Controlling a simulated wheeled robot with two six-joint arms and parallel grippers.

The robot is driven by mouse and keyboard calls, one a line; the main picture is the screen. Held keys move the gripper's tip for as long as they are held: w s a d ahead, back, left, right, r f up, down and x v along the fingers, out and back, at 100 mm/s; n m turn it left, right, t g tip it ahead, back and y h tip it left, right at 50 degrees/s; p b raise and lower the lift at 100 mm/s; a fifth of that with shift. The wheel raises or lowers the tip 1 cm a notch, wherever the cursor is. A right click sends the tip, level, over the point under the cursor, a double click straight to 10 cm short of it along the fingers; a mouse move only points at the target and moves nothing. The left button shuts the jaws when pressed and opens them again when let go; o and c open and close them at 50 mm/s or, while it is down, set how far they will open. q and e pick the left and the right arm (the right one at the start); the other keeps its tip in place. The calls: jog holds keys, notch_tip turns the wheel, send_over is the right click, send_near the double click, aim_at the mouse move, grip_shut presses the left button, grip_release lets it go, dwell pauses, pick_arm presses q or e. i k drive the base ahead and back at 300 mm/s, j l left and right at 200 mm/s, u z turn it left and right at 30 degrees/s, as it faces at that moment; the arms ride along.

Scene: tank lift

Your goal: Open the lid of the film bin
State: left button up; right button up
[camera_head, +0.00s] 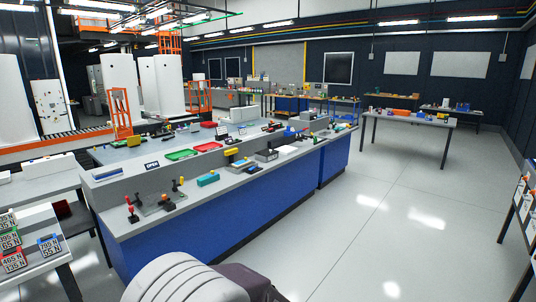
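I cannot make out a film bin or its lid anywhere in the head view. Neither of my grippers shows in the picture, so I cannot see what they hold or where they are.
A long blue bench (190,238) with a grey top carries tools, a green tray (182,155) and a red tray (208,147). A table (445,124) stands at the back right. A side table with number cards (49,245) is at lower left. The floor (400,225) on the right is open.

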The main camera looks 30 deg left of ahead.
aim_at(267, 152)
jog(key=i+j+u, duration=0.55)
jog(key=i, duration=0.15)
jog(key=i+u, duration=0.3)
jog(key=i+j, duration=0.1)
jog(key=i, duration=0.4)
jog(key=i+j, duration=0.1)
jog(key=i, duration=0.45)
jog(key=i+j+z, duration=0.1)
jog(key=i, duration=0.4)
jog(key=i+j, duration=0.15)
jog(key=i, duration=0.35)
jog(key=i+z, duration=0.4)
jog(key=i, duration=1)
jog(key=i+j+u, duration=0.1)
jog(key=i+u, duration=0.15)
jog(key=u, duration=0.2)
jog(key=i+u, duration=0.2)
jog(key=u, duration=0.25)
jog(key=i+u, duration=0.25)
jog(key=u, duration=0.2)
jog(key=i+l+u, duration=0.2)
jog(key=u, duration=0.2)
jog(key=i+l+u, duration=0.1)
jog(key=i+u, duration=0.25)
jog(key=k, duration=0.05)
